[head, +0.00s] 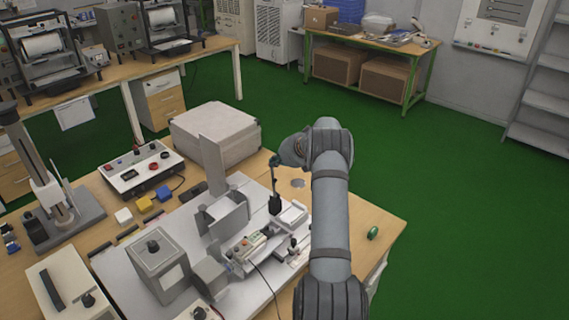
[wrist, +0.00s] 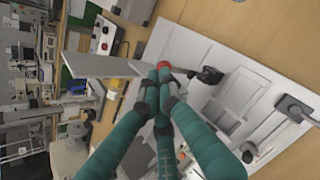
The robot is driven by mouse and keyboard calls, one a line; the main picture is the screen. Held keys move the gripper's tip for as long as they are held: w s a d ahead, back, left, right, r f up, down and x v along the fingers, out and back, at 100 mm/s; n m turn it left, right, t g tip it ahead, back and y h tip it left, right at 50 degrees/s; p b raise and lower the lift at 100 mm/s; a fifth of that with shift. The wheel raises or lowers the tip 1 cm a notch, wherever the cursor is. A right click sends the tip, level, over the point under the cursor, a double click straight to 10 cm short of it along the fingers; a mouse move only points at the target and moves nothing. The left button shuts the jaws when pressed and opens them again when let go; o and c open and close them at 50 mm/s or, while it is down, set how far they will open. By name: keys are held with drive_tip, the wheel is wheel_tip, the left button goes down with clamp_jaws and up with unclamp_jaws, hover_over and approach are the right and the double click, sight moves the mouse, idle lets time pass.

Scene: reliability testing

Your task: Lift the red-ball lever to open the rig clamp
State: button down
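My gripper (wrist: 160,74) has its teal fingers drawn together at the red ball (wrist: 163,64) in the wrist view. The fingertips seem shut on the ball and cover part of it. A thin lever (wrist: 185,71) runs from the ball to a black clamp body (wrist: 209,76) on the light plate. In the head view my gripper (head: 281,160) is at the top of the lever (head: 274,182). The lever stands roughly upright above the black clamp body (head: 275,205). The ball's red colour cannot be made out there. The clamp jaw's state is too small to tell.
A tall grey plate (head: 213,165) stands left of the lever. A grey box (head: 159,262), a control box (head: 141,167) and a large pale case (head: 216,128) share the wooden bench. A green round object (head: 373,233) lies near its right edge. Green floor is open beyond.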

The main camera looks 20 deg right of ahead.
drive_tip(key=shift+w+a, duration=0.25)
drive_tip(key=shift+w, duration=0.2)
drive_tip(key=shift+r, duration=0.1)
wheel_tip(320, 180, up, 10)
drive_tip(key=a+p, duration=0.1)
drive_tip(key=p, duration=0.8)
drive_tip(key=shift+w+a, duration=0.15)
drive_tip(key=shift+f, duration=0.2)
wheel_tip(320, 180, down, 10)
drive_tip(key=d+b, duration=0.1)
drive_tip(key=b, duration=0.8)
drive_tip(key=shift+d+r, duration=0.15)
